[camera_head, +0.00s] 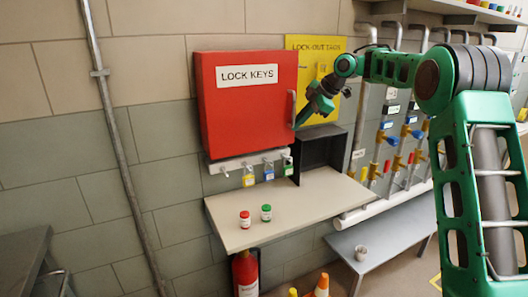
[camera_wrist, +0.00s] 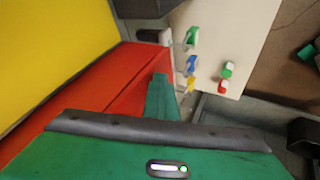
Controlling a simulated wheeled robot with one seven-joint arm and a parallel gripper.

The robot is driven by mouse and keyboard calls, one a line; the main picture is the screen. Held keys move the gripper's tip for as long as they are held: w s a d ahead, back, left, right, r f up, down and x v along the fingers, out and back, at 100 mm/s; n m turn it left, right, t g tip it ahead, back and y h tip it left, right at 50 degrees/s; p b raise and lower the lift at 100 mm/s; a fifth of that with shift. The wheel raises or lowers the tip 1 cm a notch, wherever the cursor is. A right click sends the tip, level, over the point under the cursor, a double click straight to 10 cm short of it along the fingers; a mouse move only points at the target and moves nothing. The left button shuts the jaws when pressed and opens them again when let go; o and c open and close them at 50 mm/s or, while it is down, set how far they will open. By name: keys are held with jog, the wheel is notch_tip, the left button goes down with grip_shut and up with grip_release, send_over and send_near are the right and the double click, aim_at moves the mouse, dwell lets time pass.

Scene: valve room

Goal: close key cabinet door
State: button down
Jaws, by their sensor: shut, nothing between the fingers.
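The red key cabinet (camera_head: 240,120), labelled LOCK KEYS, hangs on the wall. Its door (camera_head: 262,118) faces the room and looks shut or nearly shut; a small gap cannot be ruled out. A grey vertical handle (camera_head: 292,108) is on the door's right edge. My gripper (camera_head: 302,117) is shut and empty just right of the handle, pointing down and left; whether it touches the door or handle is unclear. In the wrist view, my gripper's green fingers (camera_wrist: 161,95) lie over or beside the cabinet's red surface (camera_wrist: 105,95).
Below the cabinet, several padlocks hang on a white rack (camera_head: 232,164). A pale shelf (camera_head: 285,208) holds a red jar (camera_head: 244,219), a green jar (camera_head: 266,212) and a dark open box (camera_head: 320,152). A yellow board (camera_head: 310,43) is behind my arm. Pipes and valves stand right.

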jog(key=s+d+r, duration=0.7)
jog(key=r, duration=0.1)
jog(key=s+d+f+m+h, duration=0.25)
jog(key=s+d+m, duration=0.2)
jog(key=s, duration=0.25)
jog(key=s+d+f+m+g+h, duration=0.1)
jog(key=s+d+f+m, duration=0.2)
jog(key=s+m, duration=0.4)
jog(key=s+d+f+m+h, duration=0.1)
jog(key=s+d+f+m, duration=0.25)
jog(key=s, duration=0.45)
jog(key=s+d+f+m+g, duration=0.1)
jog(key=s+f+m, duration=0.2)
jog(key=s, duration=0.7)
jog(key=s+d+f+m+g+h, duration=0.1)
jog(key=s+f+m, duration=0.3)
jog(key=s, duration=0.5)
jog(key=s+d+f+m+g, duration=0.1)
jog(key=s+f+m, duration=0.3)
jog(key=s, duration=0.6)
jog(key=shift+s+d+f, duration=0.35)
jog(key=shift+d+f, duration=0.45)
jog(key=shift+f, duration=0.1)
